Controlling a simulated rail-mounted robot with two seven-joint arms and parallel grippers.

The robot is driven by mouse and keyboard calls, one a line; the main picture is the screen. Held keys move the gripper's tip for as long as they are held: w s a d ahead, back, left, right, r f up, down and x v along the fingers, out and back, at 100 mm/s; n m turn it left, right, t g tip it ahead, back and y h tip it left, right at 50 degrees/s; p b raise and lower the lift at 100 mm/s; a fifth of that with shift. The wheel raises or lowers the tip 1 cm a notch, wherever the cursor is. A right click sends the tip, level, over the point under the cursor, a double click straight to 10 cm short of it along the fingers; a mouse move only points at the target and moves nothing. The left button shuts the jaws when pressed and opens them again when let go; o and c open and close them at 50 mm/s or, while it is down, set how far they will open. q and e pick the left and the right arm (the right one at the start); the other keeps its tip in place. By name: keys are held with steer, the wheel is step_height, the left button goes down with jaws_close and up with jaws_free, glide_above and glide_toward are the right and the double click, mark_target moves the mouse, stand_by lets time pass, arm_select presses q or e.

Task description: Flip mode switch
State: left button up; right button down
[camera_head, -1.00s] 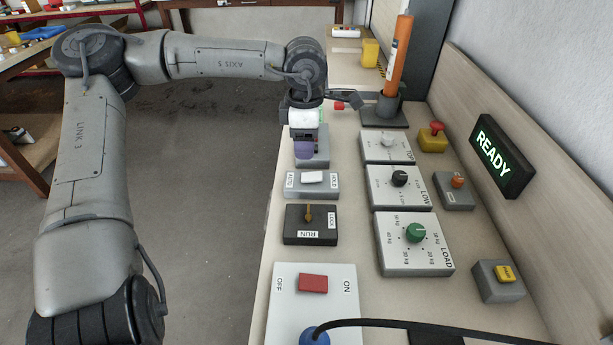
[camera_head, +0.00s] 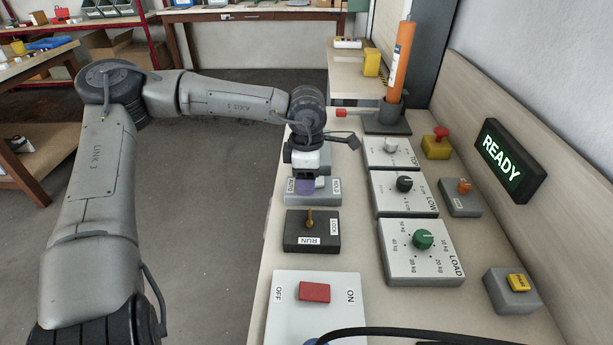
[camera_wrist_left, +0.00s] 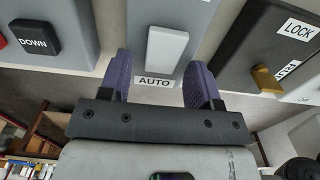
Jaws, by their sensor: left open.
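The mode switch is a light grey box (camera_head: 322,198) with AUTO and HOLD labels, on the bench behind the black RUN/LOCK key switch. Its white rocker (camera_wrist_left: 167,47) shows in the left wrist view, with the AUTO label (camera_wrist_left: 154,82) at its near end. My left gripper (camera_head: 306,187) hangs over this box and hides most of the rocker in the head view. In the left wrist view its purple fingers (camera_wrist_left: 160,70) are open and empty, one to each side of the AUTO end. I cannot tell whether they touch the box. My right gripper is not in view.
The RUN/LOCK key switch (camera_head: 312,238) and an ON/OFF panel with a red rocker (camera_head: 314,291) stand nearer. Knob boxes, including the green LOAD knob (camera_head: 423,240), stand to the right. A READY sign (camera_head: 502,160) is on the right. A black cable crosses the front.

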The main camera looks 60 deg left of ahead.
arm_select(q)
steer(key=c, duration=0.9)
steer(key=shift+w+r+g+y+p, duration=0.15)
steer(key=shift+g+y+p, duration=0.2)
steer(key=shift+g, duration=0.25)
steer(key=shift+w+d+g+y, duration=0.1)
steer(key=shift+g+y, duration=0.25)
steer(key=shift+g, duration=0.25)
steer(key=shift+w+d+g+y, duration=0.1)
steer(key=shift+g+y, duration=0.2)
steer(key=shift+g, duration=0.3)
steer(key=o, duration=0.9)
steer(key=p+v, duration=0.5)
steer(key=v, duration=0.9)
